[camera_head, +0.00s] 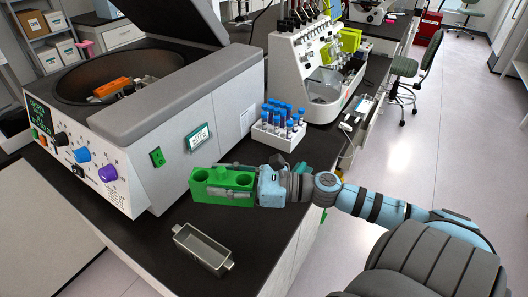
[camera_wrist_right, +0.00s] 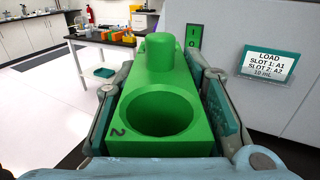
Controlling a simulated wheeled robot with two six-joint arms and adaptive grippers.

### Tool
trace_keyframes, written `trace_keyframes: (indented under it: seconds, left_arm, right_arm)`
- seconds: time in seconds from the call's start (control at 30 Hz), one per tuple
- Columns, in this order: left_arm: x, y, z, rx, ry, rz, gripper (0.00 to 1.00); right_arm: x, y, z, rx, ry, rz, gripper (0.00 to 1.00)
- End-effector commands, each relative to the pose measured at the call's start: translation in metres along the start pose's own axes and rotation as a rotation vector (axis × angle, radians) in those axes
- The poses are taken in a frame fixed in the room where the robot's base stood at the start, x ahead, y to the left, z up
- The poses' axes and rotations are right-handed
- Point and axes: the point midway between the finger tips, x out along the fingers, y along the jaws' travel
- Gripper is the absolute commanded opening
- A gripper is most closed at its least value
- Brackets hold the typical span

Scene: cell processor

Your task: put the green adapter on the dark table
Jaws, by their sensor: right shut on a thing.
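The green adapter (camera_head: 222,191), a block with round wells, is in my right gripper (camera_head: 250,184) in the head view. In the right wrist view the adapter (camera_wrist_right: 160,75) sits between both fingers, one on each side. A large round well faces the camera and a "2" is marked near it. The gripper is shut on it. The adapter is in front of the centrifuge, over the dark table (camera_head: 262,222); I cannot tell how high above the top it is. My left gripper is not in view.
A grey metal bucket (camera_head: 203,248) stands on the table in front of the adapter. The centrifuge (camera_head: 215,115) is open behind, with an orange piece (camera_head: 113,87) inside. A white rack of blue-capped tubes (camera_head: 276,133) stands to the right.

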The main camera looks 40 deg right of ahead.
Motion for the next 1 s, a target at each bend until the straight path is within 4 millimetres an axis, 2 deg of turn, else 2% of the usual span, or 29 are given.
trace_keyframes:
  seconds: [0.03,0.1,0.2,0.33,0.4,0.47,0.57,0.6,0.7,0.83,1.0]
  left_arm:
    - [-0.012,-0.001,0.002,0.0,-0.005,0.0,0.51]
    - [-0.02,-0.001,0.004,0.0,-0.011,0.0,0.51]
    - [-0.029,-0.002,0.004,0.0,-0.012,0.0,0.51]
    - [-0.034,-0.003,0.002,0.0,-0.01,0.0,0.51]
    - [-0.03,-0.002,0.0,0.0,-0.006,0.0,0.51]
    - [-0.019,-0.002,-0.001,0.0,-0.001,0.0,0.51]
    - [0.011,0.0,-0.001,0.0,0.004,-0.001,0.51]
    - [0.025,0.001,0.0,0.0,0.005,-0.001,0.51]
    - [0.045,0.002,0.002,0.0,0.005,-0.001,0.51]
    - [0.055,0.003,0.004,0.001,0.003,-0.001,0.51]
    - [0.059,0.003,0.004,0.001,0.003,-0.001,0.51]
  right_arm:
    - [-0.001,-0.024,0.012,-0.003,0.001,-0.067,0.01]
    - [-0.006,-0.061,0.02,-0.003,0.003,-0.175,0.01]
    - [-0.015,-0.106,0.033,-0.004,0.006,-0.31,0.01]
    - [-0.024,-0.141,0.043,-0.004,0.009,-0.414,0.01]
    - [-0.026,-0.148,0.04,-0.001,0.007,-0.437,0.01]
    - [-0.026,-0.15,0.027,0.001,0.006,-0.446,0.01]
    - [-0.026,-0.151,-0.011,0.005,0.004,-0.446,0.01]
    - [-0.025,-0.15,-0.029,0.006,0.004,-0.445,0.01]
    - [-0.025,-0.15,-0.068,0.007,0.004,-0.446,0.01]
    - [-0.025,-0.15,-0.103,0.006,0.005,-0.444,0.01]
    - [-0.024,-0.15,-0.125,0.004,0.006,-0.442,0.01]
